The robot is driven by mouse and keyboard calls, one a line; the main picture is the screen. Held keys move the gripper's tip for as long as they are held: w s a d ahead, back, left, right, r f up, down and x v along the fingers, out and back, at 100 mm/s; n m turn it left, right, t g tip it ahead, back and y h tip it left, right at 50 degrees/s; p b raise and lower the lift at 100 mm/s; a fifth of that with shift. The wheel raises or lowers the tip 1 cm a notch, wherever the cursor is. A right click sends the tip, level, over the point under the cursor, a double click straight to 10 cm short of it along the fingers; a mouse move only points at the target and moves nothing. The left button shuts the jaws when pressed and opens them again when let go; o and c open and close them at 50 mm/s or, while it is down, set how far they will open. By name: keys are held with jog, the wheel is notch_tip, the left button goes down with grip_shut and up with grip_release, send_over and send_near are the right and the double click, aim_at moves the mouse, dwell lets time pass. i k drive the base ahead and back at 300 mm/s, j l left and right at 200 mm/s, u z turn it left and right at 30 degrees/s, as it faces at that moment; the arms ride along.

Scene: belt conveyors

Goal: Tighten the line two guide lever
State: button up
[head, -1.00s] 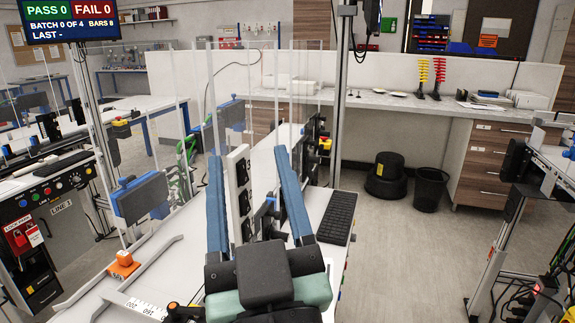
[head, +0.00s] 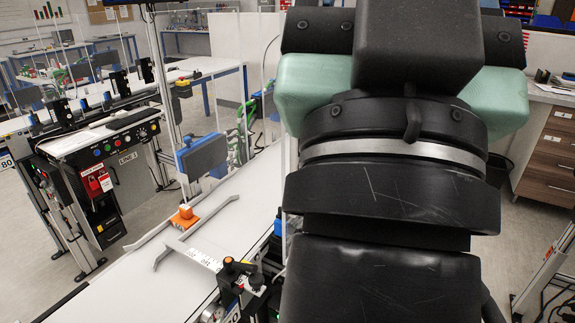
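My gripper (head: 415,60) is large and close at the upper right, seen from behind with its black and pale green body. Its fingers are out of sight, so I cannot see whether they are open. The near white belt conveyor (head: 150,285) carries a grey guide rail (head: 165,250) and a white scale plate (head: 205,259). A black clamp with a small knob and an orange part (head: 236,270) sits at the scale's right end; it looks like the guide lever, but whether it is tight cannot be told. My gripper is to its upper right, apart from it in the picture.
The line one control panel (head: 110,150) with a red lockout stands at left. Clear panels rise along the belt. My arm hides the right middle.

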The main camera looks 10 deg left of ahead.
aim_at(229, 265)
jog(key=j, duration=1.65)
jog(key=z, duration=0.05)
